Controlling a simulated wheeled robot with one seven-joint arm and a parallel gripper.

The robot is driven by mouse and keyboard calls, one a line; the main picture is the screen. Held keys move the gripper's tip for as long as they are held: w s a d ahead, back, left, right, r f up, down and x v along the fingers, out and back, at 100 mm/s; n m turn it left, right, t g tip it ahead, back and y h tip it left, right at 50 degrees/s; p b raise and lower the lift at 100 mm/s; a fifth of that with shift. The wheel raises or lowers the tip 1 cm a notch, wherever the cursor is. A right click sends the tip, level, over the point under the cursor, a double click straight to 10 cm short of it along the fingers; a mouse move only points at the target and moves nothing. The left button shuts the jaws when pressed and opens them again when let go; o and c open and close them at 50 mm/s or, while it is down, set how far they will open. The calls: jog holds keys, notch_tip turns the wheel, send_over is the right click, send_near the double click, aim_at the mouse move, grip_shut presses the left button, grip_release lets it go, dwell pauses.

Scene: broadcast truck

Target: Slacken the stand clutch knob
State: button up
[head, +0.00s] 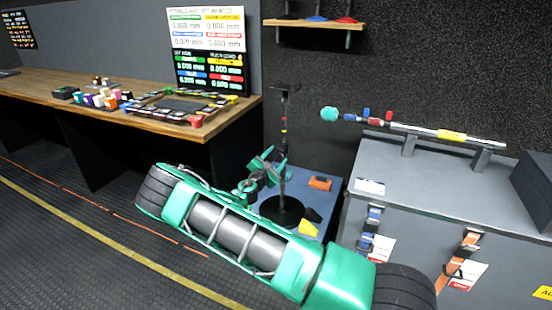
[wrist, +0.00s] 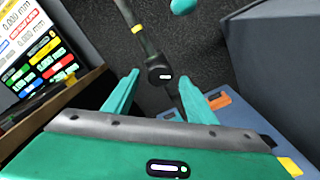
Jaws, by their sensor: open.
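The stand is a dark upright pole (head: 284,108) with red and yellow bands, on a round black base. In the wrist view the pole (wrist: 126,12) runs down from the top to the black clutch knob (wrist: 160,74), which carries a white mark. My gripper (head: 272,160) is at the pole, well above the base. In the wrist view my gripper (wrist: 159,78) is open, its teal fingers on either side of the knob in the picture. I cannot tell whether they touch it or how deep it sits between them. In the head view my gripper hides the knob.
A grey cabinet (head: 400,180) with a boom pole (head: 480,140) on supports stands close on the right. A wooden desk (head: 225,120) with small coloured items is on the left. An orange block (head: 320,183) lies beside the stand. A shelf (head: 300,24) hangs above.

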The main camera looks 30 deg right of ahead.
jog(key=v, duration=0.9)
jog(key=shift+f, duration=0.1)
jog(key=s+d+r+m+g+y, duration=0.2)
jog(key=s+d+m+g, duration=0.5)
jog(key=s, duration=0.4)
jog(key=s+d+r+m+g+y, duration=0.35)
jog(key=s+d+m, duration=0.25)
jog(key=s+m, duration=0.3)
jog(key=s+a+r+m+y, duration=0.3)
jog(key=s+a+r, duration=0.1)
jog(key=s, duration=0.6)
jog(key=s+a+r+m+y, duration=0.2)
jog(key=s+a+r+y, duration=0.1)
jog(key=s, duration=0.7)
jog(key=s+a+r+m+y, duration=0.3)
jog(key=s+a+r, duration=0.2)
jog(key=s, duration=0.5)
jog(key=shift+a+m, duration=0.3)
jog(key=shift+a, duration=0.35)
jog(key=shift+g, duration=0.25)
